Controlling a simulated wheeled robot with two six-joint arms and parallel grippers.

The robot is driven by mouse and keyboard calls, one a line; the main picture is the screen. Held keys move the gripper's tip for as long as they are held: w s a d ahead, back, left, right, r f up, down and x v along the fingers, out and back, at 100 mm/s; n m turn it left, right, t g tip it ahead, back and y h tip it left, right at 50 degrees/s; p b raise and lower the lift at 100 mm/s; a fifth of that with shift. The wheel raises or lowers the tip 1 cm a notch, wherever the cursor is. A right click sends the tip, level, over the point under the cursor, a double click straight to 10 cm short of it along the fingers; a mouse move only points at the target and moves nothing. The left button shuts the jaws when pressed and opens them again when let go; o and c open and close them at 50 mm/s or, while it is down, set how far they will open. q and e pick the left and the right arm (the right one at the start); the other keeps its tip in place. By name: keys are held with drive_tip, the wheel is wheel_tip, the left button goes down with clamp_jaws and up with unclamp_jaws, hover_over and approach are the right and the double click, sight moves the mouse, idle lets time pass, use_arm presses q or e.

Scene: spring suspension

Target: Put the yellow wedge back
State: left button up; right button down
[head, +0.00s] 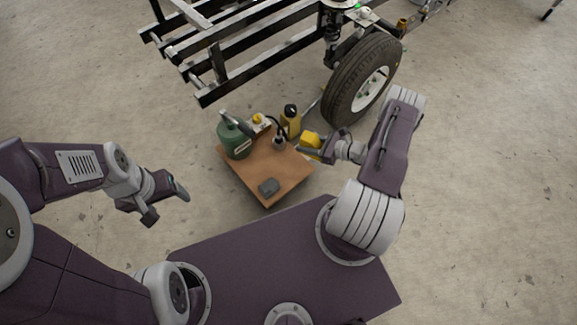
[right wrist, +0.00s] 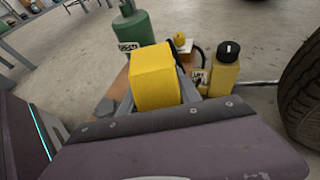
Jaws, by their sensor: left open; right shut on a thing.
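The yellow wedge (right wrist: 155,76) is held between the fingers of my right gripper (right wrist: 165,95), filling the middle of the right wrist view. In the head view the yellow wedge (head: 311,139) shows at the tip of my right gripper (head: 318,149), at the right edge of the small brown table (head: 243,176). I cannot tell whether the wedge touches the table. My left gripper (head: 168,203) is open and empty, left of the table and apart from it.
A tyre (head: 362,82) and metal frame (head: 215,62) stand behind. The table's front middle is clear.

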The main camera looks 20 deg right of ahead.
drive_tip(key=a+f+b, duration=0.1)
drive_tip(key=a, duration=0.1)
drive_tip(key=w+a+f+b, duration=0.1)
drive_tip(key=a+f, duration=0.1)
drive_tip(key=a, duration=0.1)
drive_tip(key=a+f+b, duration=0.1)
drive_tip(key=a+f, duration=0.1)
drive_tip(key=a, duration=0.1)
drive_tip(key=shift+w+f, duration=0.15)
drive_tip(key=shift+w, duration=0.05)
drive_tip(key=shift+a, duration=0.2)
wheel_tip(320, 180, down, 4)
drive_tip(key=b, duration=0.4)
drive_tip(key=shift+f, duration=0.2)
drive_tip(key=shift+r, duration=0.25)
drive_tip(key=shift+f, duration=0.15)
drive_tip(key=c, duration=0.8)
unclamp_jaws()
drive_tip(key=shift+c, duration=0.2)
